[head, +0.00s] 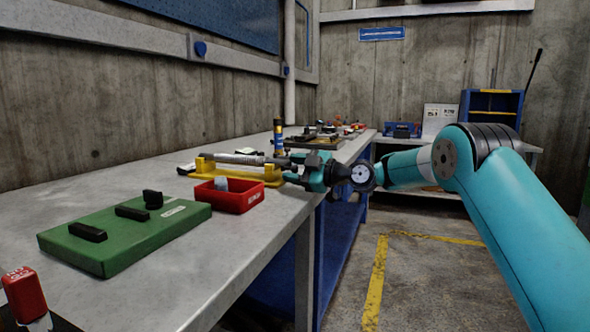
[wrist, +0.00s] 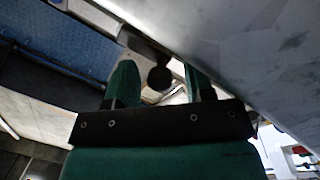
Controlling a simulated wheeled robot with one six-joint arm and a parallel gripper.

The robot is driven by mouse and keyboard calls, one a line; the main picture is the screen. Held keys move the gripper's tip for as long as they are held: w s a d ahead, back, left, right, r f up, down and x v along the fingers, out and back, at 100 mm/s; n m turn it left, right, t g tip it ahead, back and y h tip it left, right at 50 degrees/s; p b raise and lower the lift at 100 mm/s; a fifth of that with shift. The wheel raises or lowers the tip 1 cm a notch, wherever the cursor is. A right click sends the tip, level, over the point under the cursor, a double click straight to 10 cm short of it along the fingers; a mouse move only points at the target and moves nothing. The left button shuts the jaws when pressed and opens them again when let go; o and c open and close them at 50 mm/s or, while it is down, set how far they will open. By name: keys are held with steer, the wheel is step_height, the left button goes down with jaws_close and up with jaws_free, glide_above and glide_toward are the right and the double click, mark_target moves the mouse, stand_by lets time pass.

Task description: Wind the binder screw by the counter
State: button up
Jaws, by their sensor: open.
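The binder screw (head: 238,159) is a grey rod lying level in a yellow cradle (head: 240,175) on the workbench. My gripper (head: 293,166) is at the right end of the cradle, level with the rod. In the wrist view my gripper (wrist: 160,72) has its two green fingers apart. A dark round knob (wrist: 160,78) shows between them, with no clear contact visible. I cannot tell whether this knob is the end of the binder screw. No counter reading can be made out.
A red bin (head: 229,197) stands in front of the cradle. A green board (head: 128,235) with black blocks lies nearer on the bench (head: 215,262). A dark upright cylinder (head: 279,138) stands just behind my gripper. The floor right of the bench is open.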

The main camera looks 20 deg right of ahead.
jaws_close()
steer(key=shift+d+r+m, duration=0.1)
steer(key=shift+r+m, duration=0.15)
steer(key=shift+m, duration=0.05)
stand_by(0.5)
steer(key=r+m+p, duration=0.1)
steer(key=m+p, duration=0.1)
steer(key=shift+w+r+m, duration=0.1)
steer(key=shift+m, duration=0.2)
steer(key=m+p, duration=0.1)
steer(key=r+m+p, duration=0.1)
steer(key=m+p, duration=0.1)
steer(key=shift+w+d+r+g+p, duration=0.15)
steer(key=shift+w+d+g+p, duration=0.1)
steer(key=shift+g+p, duration=0.05)
steer(key=shift+w+d+r+m+g+p, duration=0.15)
steer(key=shift+w+d+m+g+p, duration=0.2)
steer(key=shift+m+p, duration=1.5)
steer(key=shift+w+d+r+m+g+p, duration=0.25)
steer(key=shift+w+m+p, duration=0.25)
steer(key=shift+m+p, duration=1.3)
steer(key=shift+w+d+r+m+g+p, duration=0.15)
steer(key=shift+w+d+m+p, duration=0.3)
steer(key=shift+m+p, duration=1.4)
steer(key=shift+f, duration=0.1)
